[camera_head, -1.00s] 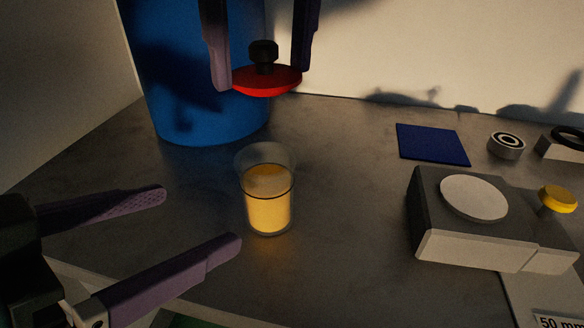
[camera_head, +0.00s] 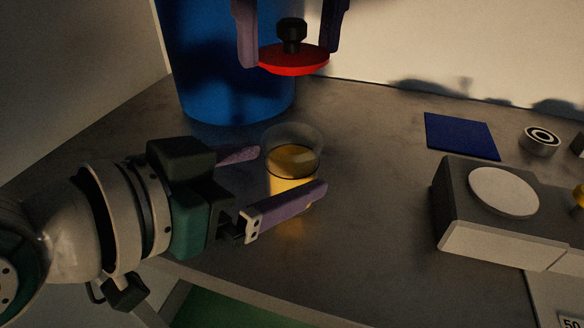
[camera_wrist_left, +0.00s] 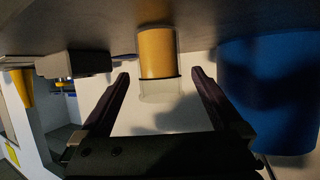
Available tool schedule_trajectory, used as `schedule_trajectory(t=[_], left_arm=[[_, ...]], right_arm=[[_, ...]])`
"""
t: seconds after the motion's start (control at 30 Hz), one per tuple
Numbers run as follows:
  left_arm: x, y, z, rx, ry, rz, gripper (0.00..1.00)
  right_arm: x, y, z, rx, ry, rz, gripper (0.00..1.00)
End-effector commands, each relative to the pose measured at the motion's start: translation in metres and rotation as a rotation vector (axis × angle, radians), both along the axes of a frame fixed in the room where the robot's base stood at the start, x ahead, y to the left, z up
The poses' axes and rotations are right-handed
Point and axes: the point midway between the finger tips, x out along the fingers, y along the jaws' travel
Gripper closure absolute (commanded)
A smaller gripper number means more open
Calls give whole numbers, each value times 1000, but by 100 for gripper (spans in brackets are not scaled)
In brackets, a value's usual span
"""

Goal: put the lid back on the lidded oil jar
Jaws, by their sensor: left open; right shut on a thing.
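The oil jar (camera_head: 293,163) is a clear glass with yellow oil, upright and without its lid on the bench. My left gripper (camera_head: 290,168) is open at the jar, with one finger on its far left side and the other crossing in front of it. In the left wrist view, the picture is upside down and the jar (camera_wrist_left: 157,55) shows between the two open fingers (camera_wrist_left: 159,75); contact cannot be told. My right gripper (camera_head: 288,58) is shut on the red lid (camera_head: 293,63) with a black knob, held level above and behind the jar.
A big blue cylinder (camera_head: 215,75) stands behind the jar at left. A dark blue square (camera_head: 460,136) lies at right, near a ring-shaped part (camera_head: 541,138). A grey device with a round white plate (camera_head: 503,191) stands at right. The bench between jar and device is clear.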

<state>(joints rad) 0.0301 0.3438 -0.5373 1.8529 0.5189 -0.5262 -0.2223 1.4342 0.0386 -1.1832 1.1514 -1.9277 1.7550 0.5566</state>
Motion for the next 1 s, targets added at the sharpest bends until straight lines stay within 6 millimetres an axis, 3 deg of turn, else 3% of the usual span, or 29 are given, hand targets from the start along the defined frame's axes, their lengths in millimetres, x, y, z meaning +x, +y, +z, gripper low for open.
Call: schedule_trajectory(t=[0.23,0.67,1.0], left_arm=[[22,-19,-11,-1,-1,0,0],[26,-23,-14,0,0,-1,0],[26,-23,-14,0,0,-1,38]], right_arm=[[0,0,0,0,0,0,79],[0,0,0,0,0,0,79],[0,0,0,0,0,0,79]])
